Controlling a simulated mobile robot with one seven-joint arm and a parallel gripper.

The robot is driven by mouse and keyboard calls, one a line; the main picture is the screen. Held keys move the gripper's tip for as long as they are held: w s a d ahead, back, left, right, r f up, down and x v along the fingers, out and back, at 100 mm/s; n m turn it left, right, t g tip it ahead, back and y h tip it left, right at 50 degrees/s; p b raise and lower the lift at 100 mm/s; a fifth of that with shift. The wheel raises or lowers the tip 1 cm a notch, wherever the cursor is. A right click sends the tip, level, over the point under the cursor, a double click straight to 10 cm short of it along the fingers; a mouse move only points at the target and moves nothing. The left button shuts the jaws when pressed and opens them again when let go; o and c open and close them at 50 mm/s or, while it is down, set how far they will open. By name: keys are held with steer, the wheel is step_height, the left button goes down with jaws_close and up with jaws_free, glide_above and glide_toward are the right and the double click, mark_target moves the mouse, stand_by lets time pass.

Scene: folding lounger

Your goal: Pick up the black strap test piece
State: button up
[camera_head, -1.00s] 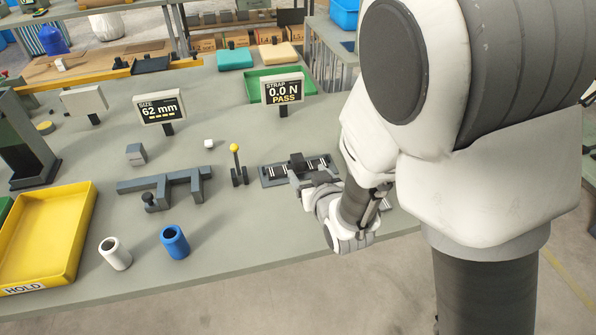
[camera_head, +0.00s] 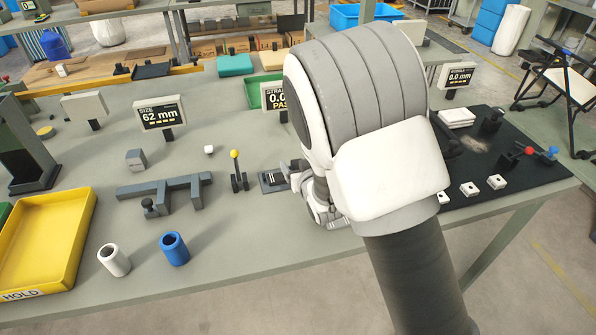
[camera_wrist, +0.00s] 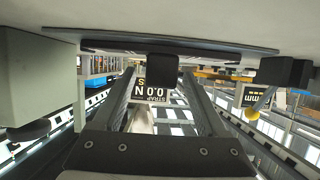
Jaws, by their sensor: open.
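In the wrist view, which is upside down, a small black block (camera_wrist: 163,68) sits on a dark plate (camera_wrist: 225,50); it may be the black strap test piece, but I cannot be sure. My gripper (camera_wrist: 161,82) is open, with its two long fingers on either side of the block's near side. I cannot tell whether either finger touches it. In the head view, my arm covers my fingers and most of the strap test fixture (camera_head: 268,183); only its left end shows. The strap display (camera_head: 274,97) is partly hidden behind my arm.
A yellow-knobbed lever (camera_head: 235,170) stands left of the fixture. Further left are a grey gauge block (camera_head: 165,190), white (camera_head: 112,259) and blue (camera_head: 174,249) cylinders, and a yellow tray (camera_head: 45,240). A black mat (camera_head: 535,168) with small parts lies right.

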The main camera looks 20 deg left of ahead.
jaws_close()
stand_by(0.4)
